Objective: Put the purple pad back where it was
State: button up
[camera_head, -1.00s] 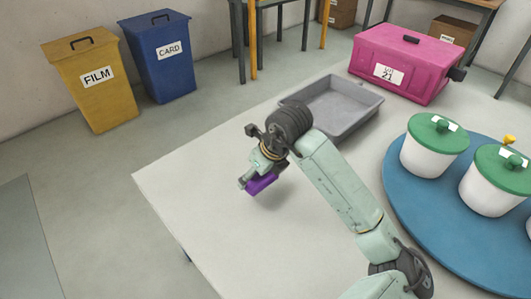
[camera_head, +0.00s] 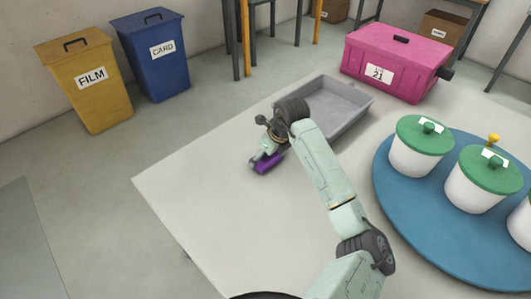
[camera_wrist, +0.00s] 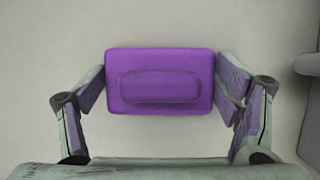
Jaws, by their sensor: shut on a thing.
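The purple pad (camera_head: 269,163) is in my gripper (camera_head: 262,160), left of the grey tray in the head view. In the wrist view the pad (camera_wrist: 160,98) shows as a purple block with a raised bar on top. The two fingers of my gripper (camera_wrist: 162,85) press on its left and right ends. The pad is close to the pale table top (camera_head: 190,200); I cannot tell whether it touches it. My arm hides part of the tray.
An empty grey tray (camera_head: 362,106) lies behind and to the right of my gripper. A pink case (camera_head: 397,65) stands at the back. A blue round turntable (camera_head: 405,205) with white, green-lidded tubs (camera_head: 417,155) is at the right. The table's left part is bare.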

jog(key=shift+f, duration=0.15)
jog(key=o, duration=1.2)
jog(key=shift+c, duration=0.2)
jog(key=shift+r, duration=0.35)
jog(key=b+v, duration=0.2)
jog(key=v, duration=0.9)
jog(key=shift+s+d+r, duration=0.15)
jog(key=shift+r, duration=0.15)
